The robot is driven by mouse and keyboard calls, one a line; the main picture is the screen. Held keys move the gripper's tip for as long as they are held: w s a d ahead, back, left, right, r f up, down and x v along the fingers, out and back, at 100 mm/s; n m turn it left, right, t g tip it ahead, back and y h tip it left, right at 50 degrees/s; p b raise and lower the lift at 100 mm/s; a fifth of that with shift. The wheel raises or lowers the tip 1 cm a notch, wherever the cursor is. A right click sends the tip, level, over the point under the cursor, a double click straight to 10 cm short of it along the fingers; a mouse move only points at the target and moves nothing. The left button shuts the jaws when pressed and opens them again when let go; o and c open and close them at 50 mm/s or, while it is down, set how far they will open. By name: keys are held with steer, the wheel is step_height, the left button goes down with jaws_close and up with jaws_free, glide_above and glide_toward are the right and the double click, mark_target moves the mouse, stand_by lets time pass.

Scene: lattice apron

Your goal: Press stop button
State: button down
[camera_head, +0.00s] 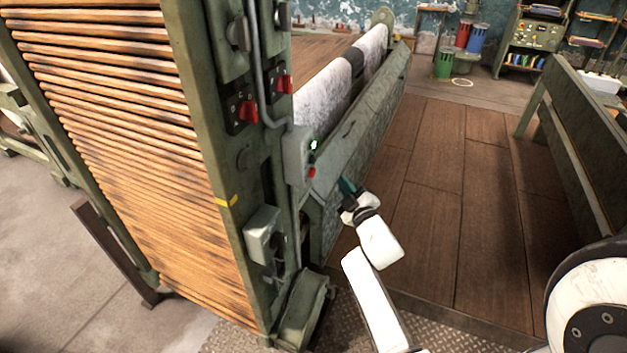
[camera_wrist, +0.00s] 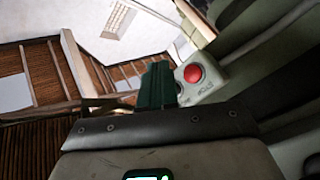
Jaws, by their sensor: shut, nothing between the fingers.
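The red stop button (camera_head: 312,172) sits low on a small grey-green control box (camera_head: 296,157) on the side of the green machine post. A green button (camera_head: 313,145) glows above it. In the wrist view the red button (camera_wrist: 193,73) is round and domed on a pale housing (camera_wrist: 205,90), just right of my fingertips. My gripper (camera_head: 347,185) is shut and empty, to the right of the box and slightly lower in the head view. Its dark green fingers (camera_wrist: 157,84) appear together in the wrist view. A gap shows between fingers and button in both views.
Red rotary switches (camera_head: 247,110) are higher on the post (camera_head: 235,170). A slatted wooden panel (camera_head: 120,150) stands left of it. A fabric roll (camera_head: 335,85) on the loom lies behind the box. Wooden floor (camera_head: 440,190) to the right is open, up to a green bench-like frame (camera_head: 585,140).

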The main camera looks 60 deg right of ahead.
mark_target(312, 172)
steer(key=shift+w+a+b, duration=0.2)
steer(key=shift+w+b, duration=2.4)
steer(key=shift+w, duration=0.15)
steer(key=shift+w+b, duration=0.3)
steer(key=shift+b, duration=0.2)
steer(key=shift+w+b, duration=0.55)
steer(key=shift+b, duration=0.05)
stand_by(0.6)
steer(key=shift+s+a+r, duration=0.1)
steer(key=shift+s, duration=0.05)
steer(key=shift+s+p, duration=0.8)
steer(key=shift+p, duration=0.3)
